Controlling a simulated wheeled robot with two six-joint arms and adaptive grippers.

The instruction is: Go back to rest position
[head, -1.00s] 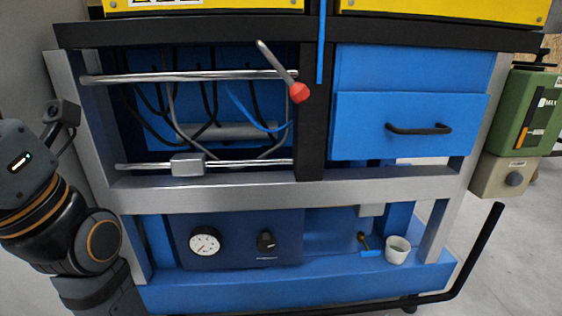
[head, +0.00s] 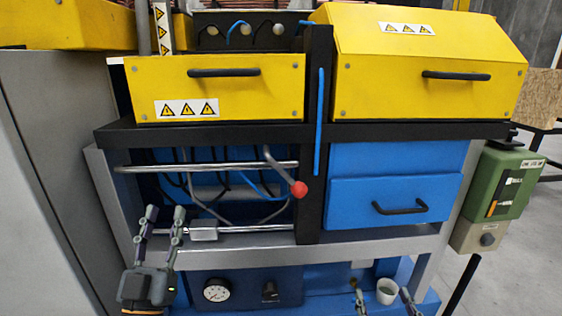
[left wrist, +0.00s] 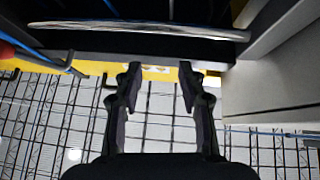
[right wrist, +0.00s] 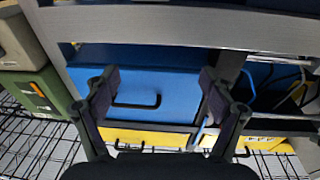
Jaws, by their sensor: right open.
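My left gripper (head: 163,213) stands upright in front of the left side of the machine's open lower bay, near the lower metal rod. Its two fingers are apart with nothing between them; the left wrist view also shows it open and empty (left wrist: 159,75). The right arm is mostly hidden.
The black-and-grey machine frame (head: 270,250) stands close ahead. A red-knobbed lever (head: 299,188) and metal rods stick out near the left gripper. Yellow covers (head: 430,60) are above.

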